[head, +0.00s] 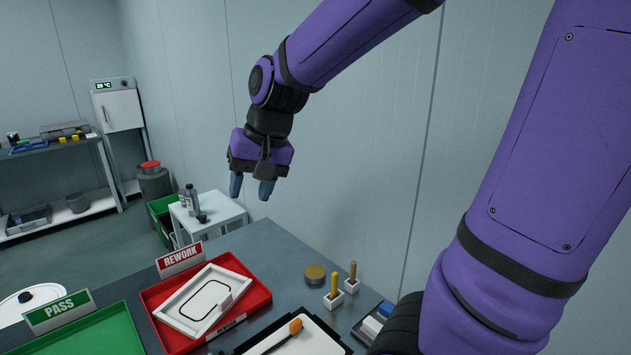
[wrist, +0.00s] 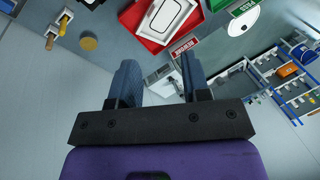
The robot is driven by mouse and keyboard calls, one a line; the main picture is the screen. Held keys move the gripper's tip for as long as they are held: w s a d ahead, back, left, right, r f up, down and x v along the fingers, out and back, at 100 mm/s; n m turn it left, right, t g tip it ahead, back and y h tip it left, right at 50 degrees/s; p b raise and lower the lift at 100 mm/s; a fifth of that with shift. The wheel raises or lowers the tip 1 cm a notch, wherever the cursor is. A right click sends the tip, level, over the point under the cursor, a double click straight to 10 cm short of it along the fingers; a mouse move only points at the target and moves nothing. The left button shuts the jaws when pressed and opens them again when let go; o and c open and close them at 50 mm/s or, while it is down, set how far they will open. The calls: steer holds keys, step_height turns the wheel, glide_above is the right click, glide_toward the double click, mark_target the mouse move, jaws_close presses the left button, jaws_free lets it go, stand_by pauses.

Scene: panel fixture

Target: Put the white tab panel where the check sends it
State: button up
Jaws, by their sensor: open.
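The white tab panel (head: 206,300) lies in the red REWORK tray (head: 256,297), a little tilted against its rim. It has a black rounded outline and a small raised tab at its right side. It also shows in the wrist view (wrist: 187,8) inside the red tray (wrist: 152,44). The green PASS tray (head: 95,335) at the lower left looks empty where it shows. My gripper (head: 252,190) is open and empty, raised well above the table's far edge and apart from the panel. Its two fingers show in the wrist view (wrist: 160,80) with nothing between them.
A white board with an orange-headed tool (head: 295,327) lies at the front. Two small holders with yellow (head: 334,285) and brown handles and a round brass-coloured piece (head: 314,273) stand to the right. A white side table (head: 208,215) with bottles stands behind. The air around my gripper is clear.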

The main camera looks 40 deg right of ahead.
steer(key=s+d+r+n+t+h, duration=0.1)
steer(key=s+r+n, duration=0.1)
steer(key=s, duration=0.5)
steer(key=s+d+r+n+t+h, duration=0.1)
steer(key=s+r+n, duration=0.1)
steer(key=s, duration=0.5)
steer(key=shift+r+t+h, duration=0.3)
steer(key=shift+r, duration=0.15)
steer(key=shift+d, duration=0.1)
stand_by(0.6)
